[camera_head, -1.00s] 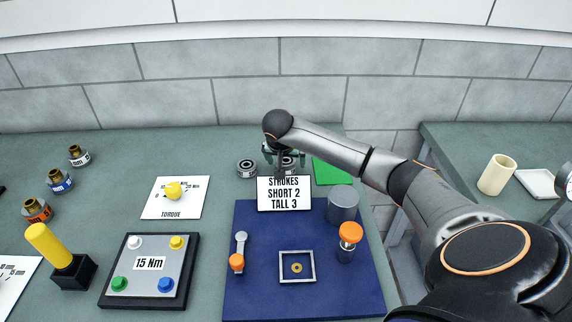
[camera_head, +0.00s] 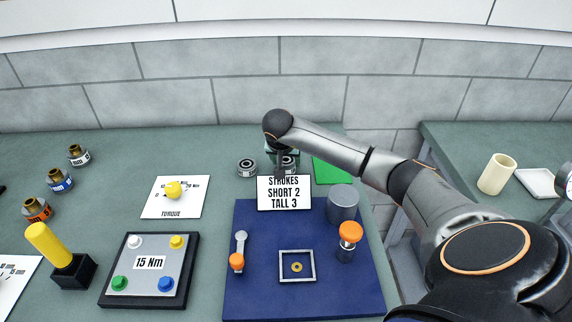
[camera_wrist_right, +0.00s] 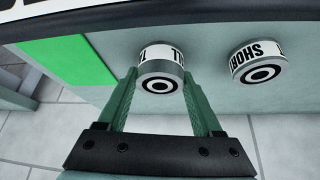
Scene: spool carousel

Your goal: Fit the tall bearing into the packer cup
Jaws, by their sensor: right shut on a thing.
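The tall bearing (camera_wrist_right: 159,72), a metal ring with a white band whose lettering starts with T, sits between the fingers of my right gripper (camera_wrist_right: 162,88), which is shut on it. It also shows in the head view (camera_head: 289,163), partly hidden behind the sign and gripper. The short bearing (camera_wrist_right: 259,65) stands beside it, apart, also in the head view (camera_head: 246,167). On the blue mat are a square frame with a small brass ring (camera_head: 297,267) inside and a grey cylinder (camera_head: 343,204); I cannot tell which part is the packer cup. My left gripper is out of view.
A sign (camera_head: 284,194) reading short 2, tall 3 stands just in front of the bearings. The blue mat (camera_head: 260,300) also bears a lever (camera_head: 240,250) and an orange knob (camera_head: 350,233). A green patch (camera_head: 331,170) lies right of the bearings. A 15 Nm plate (camera_head: 149,264) is at left.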

